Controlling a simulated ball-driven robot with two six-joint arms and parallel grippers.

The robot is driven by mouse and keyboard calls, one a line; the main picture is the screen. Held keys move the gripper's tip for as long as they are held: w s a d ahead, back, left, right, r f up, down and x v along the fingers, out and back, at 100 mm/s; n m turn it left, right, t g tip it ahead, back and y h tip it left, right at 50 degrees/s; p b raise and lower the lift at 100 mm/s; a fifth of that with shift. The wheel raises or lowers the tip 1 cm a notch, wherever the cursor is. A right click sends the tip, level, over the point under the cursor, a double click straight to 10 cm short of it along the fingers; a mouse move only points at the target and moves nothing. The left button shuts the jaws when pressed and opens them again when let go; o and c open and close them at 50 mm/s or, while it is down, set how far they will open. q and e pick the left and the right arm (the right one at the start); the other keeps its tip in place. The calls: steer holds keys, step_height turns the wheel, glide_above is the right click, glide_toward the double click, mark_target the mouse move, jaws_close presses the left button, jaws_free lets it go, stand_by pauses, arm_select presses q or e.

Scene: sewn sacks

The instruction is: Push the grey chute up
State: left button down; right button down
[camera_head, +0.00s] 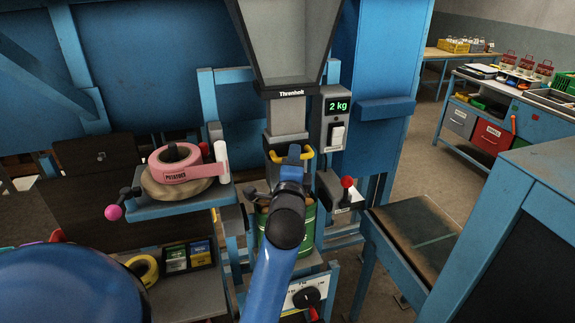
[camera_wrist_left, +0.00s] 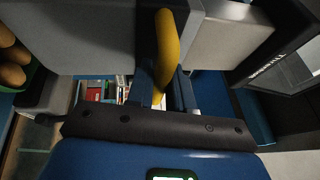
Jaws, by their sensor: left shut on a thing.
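The grey chute (camera_head: 272,146) hangs below the outlet of the grey hopper (camera_head: 288,40), with a yellow handle (camera_head: 307,156) on its front. My left gripper (camera_head: 292,158) is at this handle and shut on it, and partly covers it. In the left wrist view the yellow handle (camera_wrist_left: 166,48) stands in front of the grey chute (camera_wrist_left: 90,35), and the hopper outlet (camera_wrist_left: 235,42) is to its right. Below the chute is a green drum (camera_head: 306,228), partly hidden by my arm; potatoes (camera_wrist_left: 12,65) show in the wrist view. My right gripper is not in view.
A scale display (camera_head: 337,106) reading 2 kg is right of the chute. A red-knobbed lever (camera_head: 346,183) is below it. A side shelf (camera_head: 150,211) at left holds a pink potato-labelled roll (camera_head: 178,165). A blue-framed table (camera_head: 425,235) stands at right.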

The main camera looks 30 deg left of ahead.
arm_select(q)
step_height(320, 180, up, 10)
steer(key=p, duration=0.7)
steer(key=shift+f, duration=0.1)
steer(key=shift+r, duration=0.2)
steer(key=c, duration=1.2)
jaws_free()
steer(key=shift+o, duration=0.5)
steer(key=shift+f, duration=0.1)
steer(key=shift+f, duration=0.15)
